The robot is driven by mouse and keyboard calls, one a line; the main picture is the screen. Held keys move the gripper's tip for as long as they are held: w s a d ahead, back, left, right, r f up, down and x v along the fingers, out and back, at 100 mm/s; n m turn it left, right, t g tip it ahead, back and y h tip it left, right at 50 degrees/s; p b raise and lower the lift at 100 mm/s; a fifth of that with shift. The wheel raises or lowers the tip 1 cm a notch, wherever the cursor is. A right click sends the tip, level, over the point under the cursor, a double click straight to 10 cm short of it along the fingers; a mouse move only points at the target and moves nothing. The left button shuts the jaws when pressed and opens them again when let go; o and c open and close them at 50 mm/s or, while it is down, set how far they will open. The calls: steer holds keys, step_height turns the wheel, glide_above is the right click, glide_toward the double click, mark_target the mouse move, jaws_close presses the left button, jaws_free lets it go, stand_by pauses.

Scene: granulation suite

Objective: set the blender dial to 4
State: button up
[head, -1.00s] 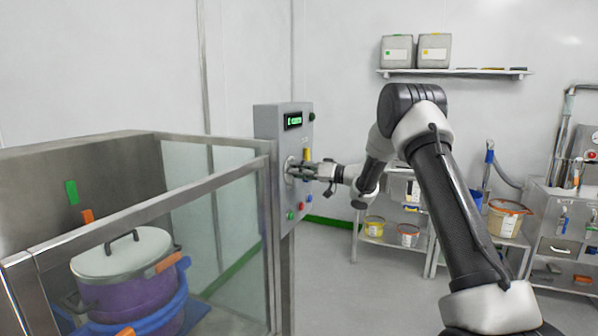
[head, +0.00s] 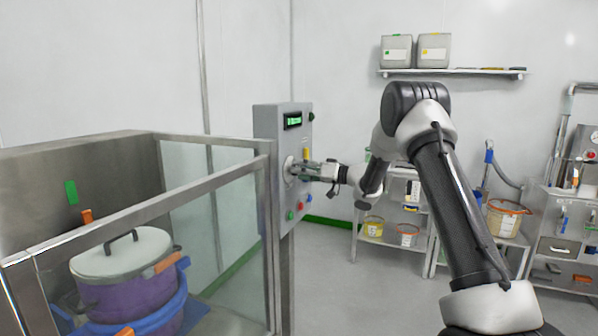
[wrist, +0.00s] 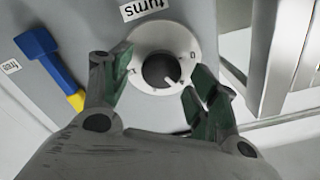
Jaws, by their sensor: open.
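The blender dial is a dark round knob (wrist: 161,70) on a white disc with small marks, centred between my fingertips in the wrist view. A label reading "turns" sits beside it, upside down in that view. A small white mark shows on the knob's lower right edge; the numbers are too small to read surely. The dial is on the grey control panel (head: 268,142), where my gripper covers much of it in the head view. My gripper (wrist: 158,85) is open, its green-padded fingers on either side of the knob with gaps. It also shows at the panel (head: 296,170).
A green-lit display (head: 293,121) is on the panel above the dial. A blue and yellow handle (wrist: 48,65) sits beside the dial. Coloured buttons (head: 301,205) are below. A glass-sided guard encloses a purple drum (head: 125,285) at left. Shelves with tubs stand behind my arm.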

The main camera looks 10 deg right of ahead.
steer(key=v, duration=1)
steer(key=shift+s+d, duration=0.2)
steer(key=shift+d, duration=0.1)
